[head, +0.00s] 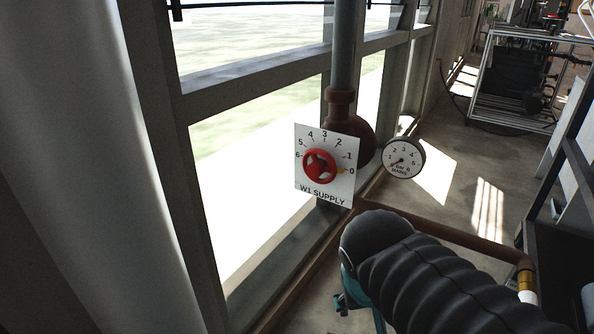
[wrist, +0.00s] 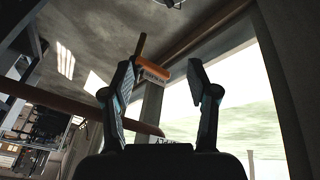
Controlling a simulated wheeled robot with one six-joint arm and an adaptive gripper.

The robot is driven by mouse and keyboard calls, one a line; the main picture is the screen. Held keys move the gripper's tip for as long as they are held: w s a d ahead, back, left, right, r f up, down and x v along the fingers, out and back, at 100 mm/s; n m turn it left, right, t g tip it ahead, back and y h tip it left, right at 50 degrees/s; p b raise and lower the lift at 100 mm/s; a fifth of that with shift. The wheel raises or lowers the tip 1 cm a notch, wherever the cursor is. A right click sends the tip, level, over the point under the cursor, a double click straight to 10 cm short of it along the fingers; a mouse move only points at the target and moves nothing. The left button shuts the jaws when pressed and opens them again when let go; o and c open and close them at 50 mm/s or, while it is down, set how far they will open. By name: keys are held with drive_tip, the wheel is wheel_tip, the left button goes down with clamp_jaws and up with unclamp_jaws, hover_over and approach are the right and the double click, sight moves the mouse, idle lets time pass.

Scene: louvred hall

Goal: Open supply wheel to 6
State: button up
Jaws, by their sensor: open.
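The red supply wheel (head: 320,166) sits on a white plate (head: 311,190) marked W1 SUPPLY in the head view. The scale runs from 0 at the right over the top to 6 at the left. A yellow pointer on the wheel's right side stands by 0. My gripper (wrist: 161,82) is open and empty in the wrist view, with a finger on each side. In the head view my arm is below and right of the wheel, apart from it, and the fingertips are hidden. I cannot make out the red wheel in the wrist view.
A round dial gauge (head: 404,158) stands right of the plate; its needle points low left. A brown pipe (head: 450,236) runs behind my arm. A metal rack (head: 512,85) stands at the back right.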

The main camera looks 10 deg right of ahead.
drive_tip(key=w+d+f+m+g+h+b, duration=0.1)
drive_tip(key=d+f+m+g+h+b, duration=0.1)
drive_tip(key=d+h, duration=0.3)
drive_tip(key=m+t+h+b, duration=0.1)
drive_tip(key=t+h+b, duration=0.2)
drive_tip(key=t+h, duration=0.85)
approach(312, 171)
drive_tip(key=d+r+t+y, duration=0.1)
drive_tip(key=d+t+y, duration=0.2)
drive_tip(key=t+y, duration=0.15)
drive_tip(key=shift+p+x, duration=0.7)
drive_tip(key=shift+x, duration=2.7)
drive_tip(key=shift+s+r, duration=0.1)
clamp_jaws()
